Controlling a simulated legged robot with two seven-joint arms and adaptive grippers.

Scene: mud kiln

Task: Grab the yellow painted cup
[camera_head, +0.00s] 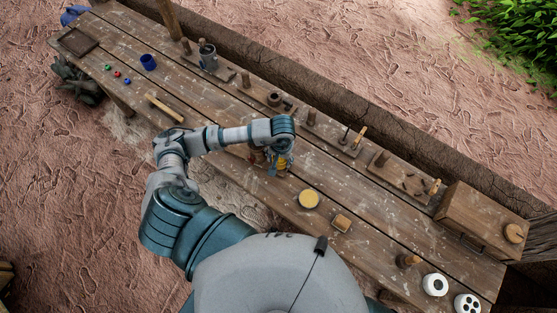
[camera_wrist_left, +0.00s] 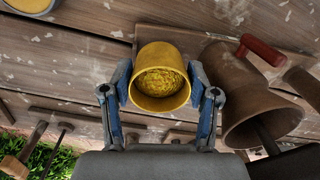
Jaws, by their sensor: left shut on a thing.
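The yellow painted cup (camera_wrist_left: 162,85) sits between the two blue fingers of my left gripper (camera_wrist_left: 163,92) in the left wrist view. The fingers press on its sides, and its open mouth with a rough yellow inside faces the camera. In the head view my left gripper (camera_head: 280,163) is over the middle of the wooden table, and the arm partly hides the cup. I cannot tell whether the cup touches the table. My right gripper is not in view.
A brown flared vessel (camera_wrist_left: 243,92) stands close beside the gripper. A round container with yellow contents (camera_head: 308,199) and a small wooden block (camera_head: 341,223) lie nearby on the table (camera_head: 380,247). Tools line the back edge; a wooden box (camera_head: 480,218) stands at the right.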

